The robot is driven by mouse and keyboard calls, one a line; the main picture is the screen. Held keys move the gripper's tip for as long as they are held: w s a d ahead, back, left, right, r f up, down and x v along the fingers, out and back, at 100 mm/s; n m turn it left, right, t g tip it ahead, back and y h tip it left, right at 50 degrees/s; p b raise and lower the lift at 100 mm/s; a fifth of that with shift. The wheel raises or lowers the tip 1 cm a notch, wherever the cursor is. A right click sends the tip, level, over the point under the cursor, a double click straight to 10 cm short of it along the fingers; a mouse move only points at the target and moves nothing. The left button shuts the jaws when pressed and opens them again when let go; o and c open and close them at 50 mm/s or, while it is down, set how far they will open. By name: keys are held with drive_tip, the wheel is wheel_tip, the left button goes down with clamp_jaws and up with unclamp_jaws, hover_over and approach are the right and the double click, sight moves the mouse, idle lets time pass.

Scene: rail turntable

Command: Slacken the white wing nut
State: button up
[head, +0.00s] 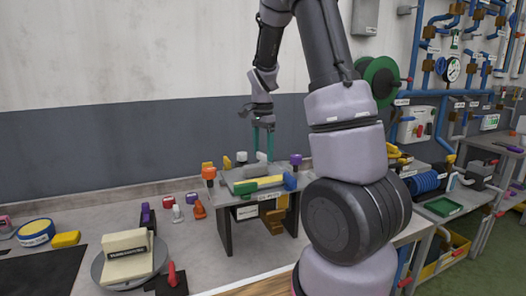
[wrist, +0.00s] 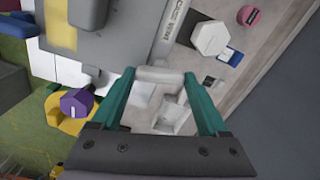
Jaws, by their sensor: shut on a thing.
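My gripper (head: 263,146) points down over the back of a small grey raised bench (head: 229,197). Its teal fingers are shut on a small white piece, apparently the white wing nut (head: 262,157). In the wrist view the fingertips (wrist: 160,77) close on the two ends of this white piece (wrist: 158,73), which spans the gap between them. Its lower part and what it sits on are hidden, so I cannot tell how it is fastened or how far it is turned.
An orange knob (head: 208,172) stands at the bench's left and a purple knob (head: 296,160) at its right. A yellow-and-green bar (head: 260,184) with a blue end lies across the front. A round turntable (head: 102,275) carrying a cream block stands at lower left.

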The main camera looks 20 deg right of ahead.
drive_tip(key=n, duration=1.4)
idle(0.4)
drive_tip(key=o, duration=1.2)
drive_tip(key=shift+o, duration=0.2)
drive_tip(key=shift+r, duration=0.1)
wheel_tip(320, 180, up, 11)
drive_tip(key=shift+f, duration=0.2)
